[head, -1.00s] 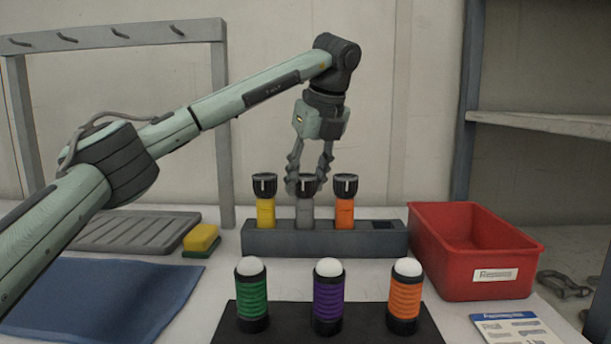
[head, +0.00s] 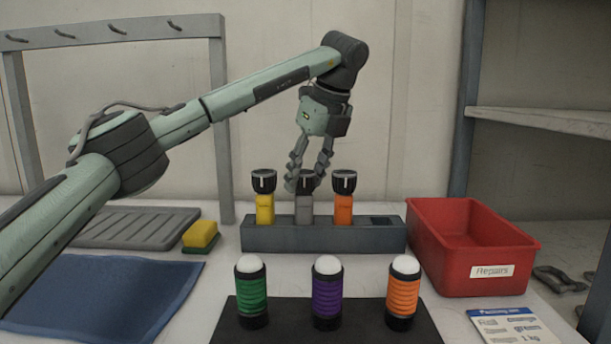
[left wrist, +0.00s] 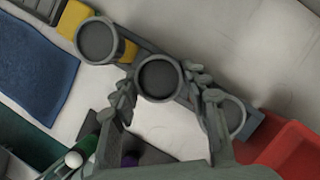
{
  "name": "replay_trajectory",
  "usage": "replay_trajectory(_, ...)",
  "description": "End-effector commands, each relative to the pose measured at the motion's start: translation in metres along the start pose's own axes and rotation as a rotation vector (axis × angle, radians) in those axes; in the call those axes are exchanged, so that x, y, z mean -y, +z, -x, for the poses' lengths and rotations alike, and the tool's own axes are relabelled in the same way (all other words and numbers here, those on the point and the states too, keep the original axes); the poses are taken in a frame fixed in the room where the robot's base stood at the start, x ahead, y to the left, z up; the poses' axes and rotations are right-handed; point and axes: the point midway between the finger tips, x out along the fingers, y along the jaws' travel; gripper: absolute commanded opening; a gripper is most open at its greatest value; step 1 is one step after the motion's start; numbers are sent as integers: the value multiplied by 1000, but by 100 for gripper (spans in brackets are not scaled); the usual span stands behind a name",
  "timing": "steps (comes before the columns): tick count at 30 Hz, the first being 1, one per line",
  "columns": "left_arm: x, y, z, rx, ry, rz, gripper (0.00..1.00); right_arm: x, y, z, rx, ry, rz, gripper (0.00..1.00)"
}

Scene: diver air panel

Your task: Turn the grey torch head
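The grey torch (head: 304,211) stands upright in a slot of the grey rack (head: 280,240), between a yellow torch (head: 265,208) and an orange torch (head: 343,210). Its dark head (head: 305,180) is partly hidden by my left gripper (head: 305,182), which reaches down from above with one finger on each side of it. In the left wrist view the round grey head (left wrist: 158,79) lies between the two fingers, very close to both; I cannot tell whether they press on it. My right gripper is not in view.
The neighbouring torch heads (head: 264,181) (head: 344,181) stand close on both sides. The rack's right slot (head: 384,220) is empty. A red bin (head: 470,250) stands to the right. Several white-topped lights, one purple (head: 327,293), stand on a black mat (head: 285,335) in front.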

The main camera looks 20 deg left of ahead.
Motion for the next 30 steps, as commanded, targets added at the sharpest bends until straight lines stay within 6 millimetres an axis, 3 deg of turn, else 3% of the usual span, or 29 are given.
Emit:
replay_trajectory(3, 0, 0, 0, 0, 0, 0, 62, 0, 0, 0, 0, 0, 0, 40)
replay_trajectory(14, 0, 1, 5, 2, -2, 1, 62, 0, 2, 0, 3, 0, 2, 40)
replay_trajectory(17, 0, 1, 18, 4, -2, 2, 62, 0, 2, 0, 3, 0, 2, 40)
replay_trajectory(30, 0, 0, 104, 4, -2, 3, 62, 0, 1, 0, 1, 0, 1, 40)
